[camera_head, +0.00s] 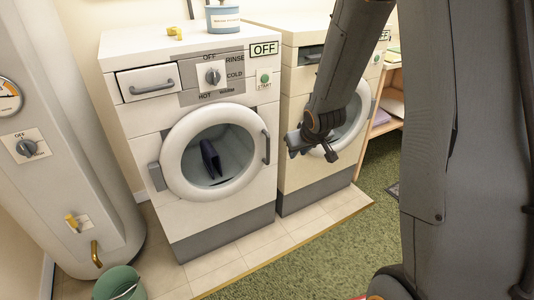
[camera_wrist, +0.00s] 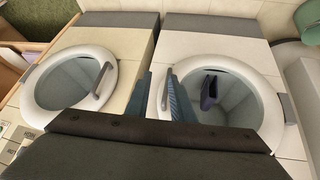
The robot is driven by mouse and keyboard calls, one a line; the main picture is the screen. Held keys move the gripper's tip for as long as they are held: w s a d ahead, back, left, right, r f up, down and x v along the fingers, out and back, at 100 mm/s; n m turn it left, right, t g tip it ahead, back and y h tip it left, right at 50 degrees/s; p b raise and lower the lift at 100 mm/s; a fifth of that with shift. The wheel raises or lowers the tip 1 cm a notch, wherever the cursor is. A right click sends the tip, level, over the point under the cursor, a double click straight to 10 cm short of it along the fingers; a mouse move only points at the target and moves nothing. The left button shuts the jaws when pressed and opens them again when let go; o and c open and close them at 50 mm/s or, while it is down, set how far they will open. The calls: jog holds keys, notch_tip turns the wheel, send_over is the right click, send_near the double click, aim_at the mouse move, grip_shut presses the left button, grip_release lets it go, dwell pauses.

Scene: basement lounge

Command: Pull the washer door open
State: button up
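The washer (camera_head: 205,130) is a white front-loader with an OFF sign at its top right. Its round white-rimmed door (camera_head: 178,150) looks shut, with the hinge on the left. The upright grey door handle (camera_head: 266,147) is on the right of the rim. A dark blue item (camera_head: 210,158) shows behind the glass. My gripper (camera_head: 292,146) is right of the handle, apart from it and pointing toward it. In the wrist view, which is upside down, its two fingers (camera_wrist: 160,98) are spread, with the handle (camera_wrist: 165,90) showing in line with the gap. It holds nothing.
A second front-loader (camera_head: 293,130) stands close on the right, partly hidden by my arm. A tall tank (camera_head: 60,130) stands left of the washer, with a green bucket (camera_head: 118,283) in front. The tiled floor (camera_head: 240,245) before the washer is clear.

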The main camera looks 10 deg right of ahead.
aim_at(269, 150)
jog(key=w+a+f+n+t+y+b, duration=0.2)
jog(key=w+f+n+t+y+b, duration=0.25)
jog(key=w+f+t+y, duration=0.75)
jog(key=shift+w+a+f+m+g+h, duration=0.1)
jog(key=shift+w+a+f+g+h, duration=0.3)
jog(key=shift+w, duration=1.15)
jog(key=shift+w+a+f+m+g+h, duration=0.1)
jog(key=shift+w+a+g+h, duration=0.6)
jog(key=shift+w, duration=0.85)
jog(key=shift+w+a+f+m+g+h, duration=0.1)
jog(key=shift+w+a+f+g+h, duration=0.3)
jog(key=shift+w, duration=1.15)
jog(key=shift+a+r, duration=0.15)
jog(key=shift+a, duration=0.05)
grip_shut()
